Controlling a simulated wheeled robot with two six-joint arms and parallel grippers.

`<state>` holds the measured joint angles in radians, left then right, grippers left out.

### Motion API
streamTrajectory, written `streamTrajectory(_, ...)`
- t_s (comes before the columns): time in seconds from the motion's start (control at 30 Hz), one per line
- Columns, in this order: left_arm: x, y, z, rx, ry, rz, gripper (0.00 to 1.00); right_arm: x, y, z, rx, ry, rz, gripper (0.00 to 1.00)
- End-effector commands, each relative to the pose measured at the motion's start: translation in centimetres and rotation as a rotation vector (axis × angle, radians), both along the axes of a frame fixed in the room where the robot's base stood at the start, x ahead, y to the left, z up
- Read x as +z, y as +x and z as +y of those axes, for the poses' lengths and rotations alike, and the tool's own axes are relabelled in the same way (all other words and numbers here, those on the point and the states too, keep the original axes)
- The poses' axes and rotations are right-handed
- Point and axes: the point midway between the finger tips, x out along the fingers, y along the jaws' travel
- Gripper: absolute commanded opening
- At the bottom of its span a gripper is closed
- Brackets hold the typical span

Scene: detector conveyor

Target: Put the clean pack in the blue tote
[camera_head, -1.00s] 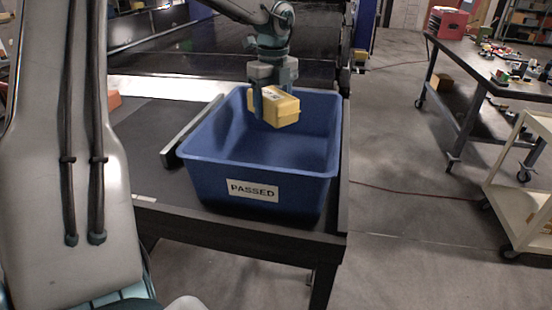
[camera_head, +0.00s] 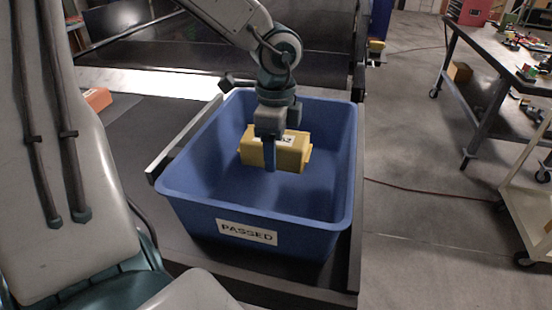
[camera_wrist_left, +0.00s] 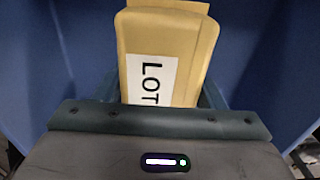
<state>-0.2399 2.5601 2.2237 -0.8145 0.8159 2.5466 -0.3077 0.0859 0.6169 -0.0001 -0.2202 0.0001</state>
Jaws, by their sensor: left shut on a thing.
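The yellow pack (camera_head: 293,152) is inside the blue tote (camera_head: 190,204), below the level of its far rim, toward the back. My left gripper (camera_head: 270,163) points down and is shut on the pack. In the left wrist view the pack (camera_wrist_left: 194,60) has a white label with "LOT" on it, and blue tote wall (camera_wrist_left: 60,60) shows around it. I cannot tell whether the pack touches the tote floor. The tote carries a "PASSED" label on its front. My right gripper is not in view.
The tote stands on a dark stand with a raised rail (camera_head: 180,150) along its left side. An orange object (camera_head: 97,98) lies further left. A workbench (camera_head: 490,60) with clutter and a cream cart (camera_head: 530,195) stand at the right, with open floor between.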

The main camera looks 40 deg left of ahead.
Motion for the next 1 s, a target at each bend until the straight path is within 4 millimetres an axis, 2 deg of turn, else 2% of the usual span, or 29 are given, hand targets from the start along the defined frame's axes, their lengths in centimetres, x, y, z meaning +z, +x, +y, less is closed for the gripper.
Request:
streamTrajectory(0.03, -1.6, 0.0, 0.0, 0.000, 0.000, -0.001, 0.26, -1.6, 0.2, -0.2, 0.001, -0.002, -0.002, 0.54)
streamTrajectory(0.17, -3.0, 0.0, 0.0, 0.000, 0.000, -0.001, 0.26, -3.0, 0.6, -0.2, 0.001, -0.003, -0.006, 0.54)
streamTrajectory(0.27, -3.4, 0.0, 0.0, 0.000, 0.000, 0.004, 0.26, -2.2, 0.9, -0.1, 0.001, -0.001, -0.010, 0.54)
streamTrajectory(0.6, -7.1, 0.0, 0.0, -0.002, -0.001, 0.003, 0.26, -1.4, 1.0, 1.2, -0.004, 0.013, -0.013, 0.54)
streamTrajectory(1.0, -7.7, 0.1, 0.0, -0.001, -0.001, 0.000, 0.26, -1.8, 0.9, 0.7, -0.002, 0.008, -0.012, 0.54)
